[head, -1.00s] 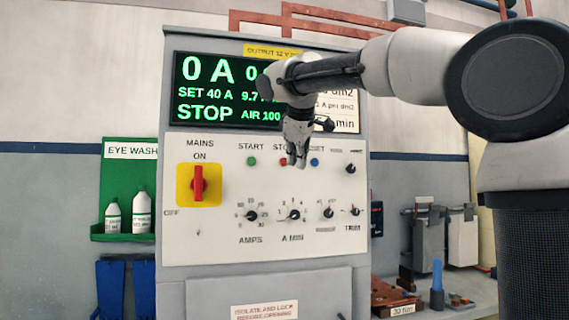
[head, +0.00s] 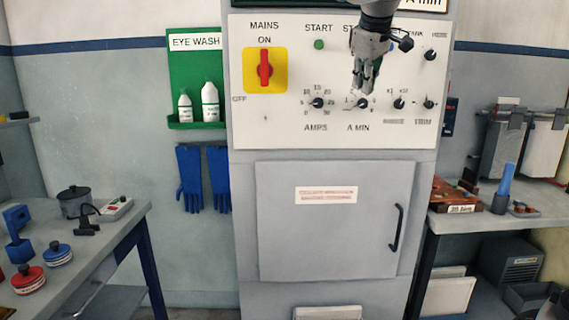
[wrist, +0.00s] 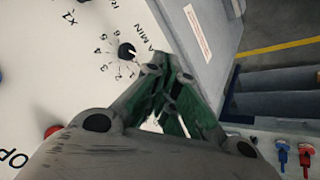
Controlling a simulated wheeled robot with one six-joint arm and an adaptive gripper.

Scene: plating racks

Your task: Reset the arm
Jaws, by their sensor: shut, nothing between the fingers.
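My gripper (head: 364,90) hangs fingers-down in front of the control panel (head: 285,127) of a grey cabinet in the head view. Its fingers are shut and empty. In that view the fingertips overlap the A MIN knob (head: 361,103); I cannot tell the gap to the panel. In the wrist view my gripper (wrist: 152,62) has its fingers together, and the black A MIN knob (wrist: 127,51) shows just left of the tips, apart from them in the picture. My wrist hides part of the button row.
A red mains switch (head: 265,69) sits on the panel's left. The cabinet door (head: 330,235) below has a black handle. A left bench (head: 85,268) holds a pot and several small items. Floor between is partly visible.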

